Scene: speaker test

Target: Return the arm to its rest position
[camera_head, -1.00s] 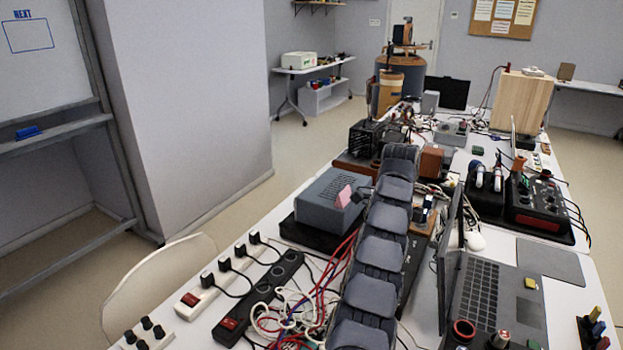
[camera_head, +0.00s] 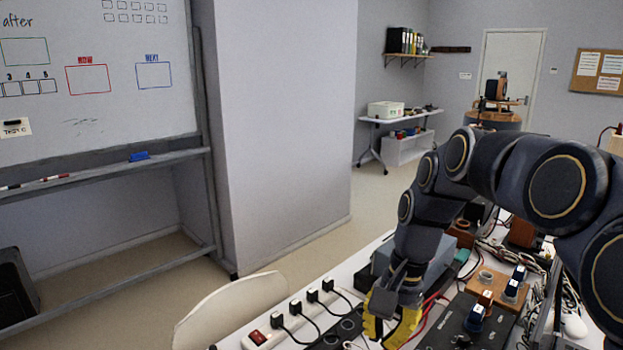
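My dark jointed arm comes in from the right edge, arches over the cluttered table and bends down at its left end. My gripper (camera_head: 390,328) points down at the bottom middle of the head view, low over the near part of the table. Its two yellow fingers stand apart with a dark gap between them, and I see nothing held there. The fingertips are close to a dark power strip and thin cables; I cannot tell whether they touch. The arm hides much of the table behind it.
A white power strip (camera_head: 262,338) with several black plugs lies left of my gripper. A wooden block with knobs (camera_head: 499,286) is to its right. A pale chair back (camera_head: 232,308) stands at the table's left edge. The floor by the pillar (camera_head: 285,130) is clear.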

